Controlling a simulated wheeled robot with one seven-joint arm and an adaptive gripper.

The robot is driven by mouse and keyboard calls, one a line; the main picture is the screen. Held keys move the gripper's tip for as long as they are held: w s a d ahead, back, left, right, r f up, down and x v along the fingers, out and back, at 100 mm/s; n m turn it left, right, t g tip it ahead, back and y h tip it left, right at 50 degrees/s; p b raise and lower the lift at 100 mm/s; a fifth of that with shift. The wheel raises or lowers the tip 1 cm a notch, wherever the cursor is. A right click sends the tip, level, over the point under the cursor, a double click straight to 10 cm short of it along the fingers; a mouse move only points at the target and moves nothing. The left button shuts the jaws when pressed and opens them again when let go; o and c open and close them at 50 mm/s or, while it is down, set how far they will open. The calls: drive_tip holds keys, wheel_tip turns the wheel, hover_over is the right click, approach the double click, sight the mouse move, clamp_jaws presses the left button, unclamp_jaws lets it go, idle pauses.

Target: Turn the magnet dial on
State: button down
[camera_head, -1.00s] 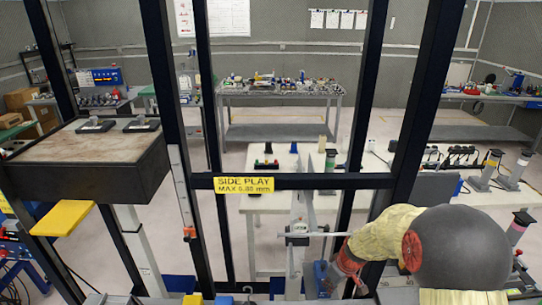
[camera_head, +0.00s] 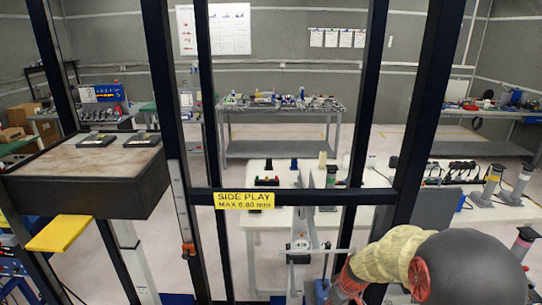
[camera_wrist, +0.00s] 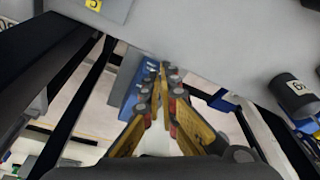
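My gripper (camera_wrist: 160,88) is in the wrist view, with two yellow-brown fingers bearing red and grey pads. A narrow gap shows between them, and nothing is clearly held. A blue block (camera_wrist: 128,85), perhaps the magnet base, lies just left of the fingers; contact cannot be told. I cannot make out the magnet dial for certain. In the head view, a small white-grey device (camera_head: 300,246) stands on the metal stand, with a thin rod reaching right toward my arm. The gripper's fingertips are not clear there.
Black frame posts (camera_head: 174,150) and a crossbar with a yellow SIDE PLAY sign (camera_head: 244,201) stand in front. A dark box-like bench (camera_head: 90,170) is at left. White tables (camera_head: 270,228) lie behind the frame. In the wrist view, a grey panel (camera_wrist: 220,40) and black cylinder (camera_wrist: 293,95) are close by.

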drive_tip(key=w+p+v, duration=0.1)
drive_tip(key=p+v, duration=0.2)
drive_tip(key=v, duration=0.3)
drive_tip(key=shift+w+a+r, duration=0.2)
drive_tip(key=shift+w+r, duration=0.05)
